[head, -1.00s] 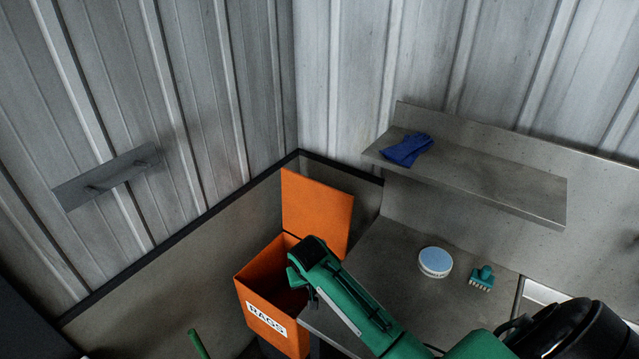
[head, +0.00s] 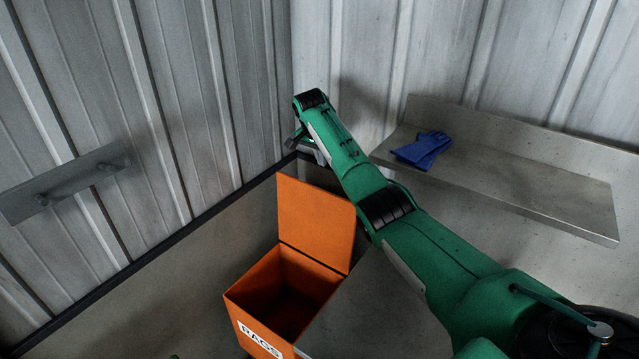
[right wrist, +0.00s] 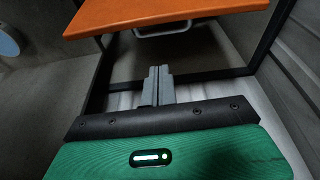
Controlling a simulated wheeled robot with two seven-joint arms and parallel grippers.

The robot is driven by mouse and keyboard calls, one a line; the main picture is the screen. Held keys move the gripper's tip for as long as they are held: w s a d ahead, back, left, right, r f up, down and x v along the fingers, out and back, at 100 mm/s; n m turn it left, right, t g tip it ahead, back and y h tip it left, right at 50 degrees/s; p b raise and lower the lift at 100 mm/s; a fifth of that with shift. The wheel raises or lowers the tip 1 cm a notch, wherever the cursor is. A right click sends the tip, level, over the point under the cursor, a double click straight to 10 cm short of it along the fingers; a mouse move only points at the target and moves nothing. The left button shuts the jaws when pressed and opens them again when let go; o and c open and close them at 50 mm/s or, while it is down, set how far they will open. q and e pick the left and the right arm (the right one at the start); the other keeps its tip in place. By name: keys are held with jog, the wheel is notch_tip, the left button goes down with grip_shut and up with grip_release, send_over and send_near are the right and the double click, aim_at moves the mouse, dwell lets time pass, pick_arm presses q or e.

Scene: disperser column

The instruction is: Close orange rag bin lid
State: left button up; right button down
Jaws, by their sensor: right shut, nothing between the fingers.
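The orange rag bin (head: 262,276) stands at lower middle in the head view, with a white RAGS label on its front. Its lid (head: 315,222) is open and stands upright at the back edge. My right gripper (head: 299,143) is at the far side of the lid, above its top edge and near the wall corner. In the right wrist view its fingers (right wrist: 158,75) are shut together and empty. The orange lid (right wrist: 160,14) spans the top of that view, apart from the fingertips. My left gripper is out of view.
A grey shelf (head: 510,182) with blue gloves (head: 424,150) is right of my right arm. A grey wall rack (head: 65,185) is at left. A pale blue round item (right wrist: 8,42) shows at the wrist view's left edge. The bin's opening is clear.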

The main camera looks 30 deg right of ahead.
jog(key=p+x, duration=0.2)
jog(key=x, duration=0.6)
jog(key=shift+w+d+f+p, duration=0.1)
jog(key=shift+d+f+p, duration=0.05)
jog(key=shift+f+p, duration=0.2)
jog(key=a+p, duration=0.1)
jog(key=s+a+p, duration=0.1)
jog(key=a, duration=0.1)
jog(key=shift+s+p, duration=0.15)
jog(key=shift+p, duration=0.15)
jog(key=shift+f, duration=0.1)
